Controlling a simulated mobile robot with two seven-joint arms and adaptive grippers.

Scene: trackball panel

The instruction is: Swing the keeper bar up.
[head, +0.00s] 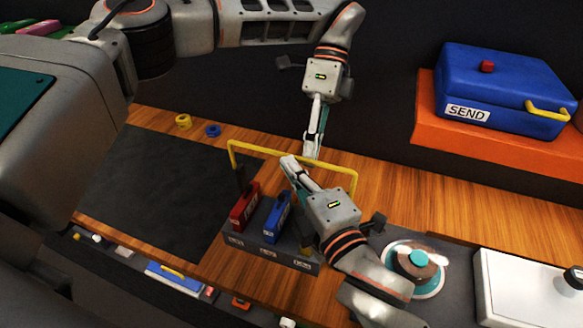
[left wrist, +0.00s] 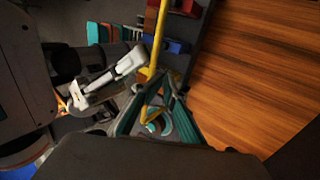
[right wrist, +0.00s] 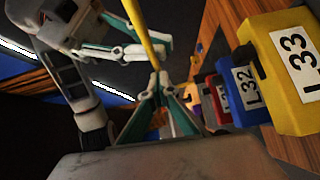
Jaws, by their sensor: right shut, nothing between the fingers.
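The yellow keeper bar (head: 268,152) is a wide U shape crossing behind and above the red lock block (head: 245,207) and the blue lock block (head: 277,217). My left gripper (head: 311,152) comes down from behind at the bar's middle; in the left wrist view the bar (left wrist: 158,45) runs to its parted fingertips (left wrist: 160,80). I cannot tell whether they touch it. My right gripper (head: 287,162) is shut and empty, its tips close to the bar. In the right wrist view its tips meet beside the bar (right wrist: 140,30). The yellow block (right wrist: 285,70) reads L33 there.
A blue SEND case (head: 505,90) stands on an orange ledge at the right. A round trackball unit (head: 415,268) and a white box (head: 525,290) lie right of the blocks. A dark mat (head: 150,185) covers the left, with yellow and blue rings (head: 213,130) behind it.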

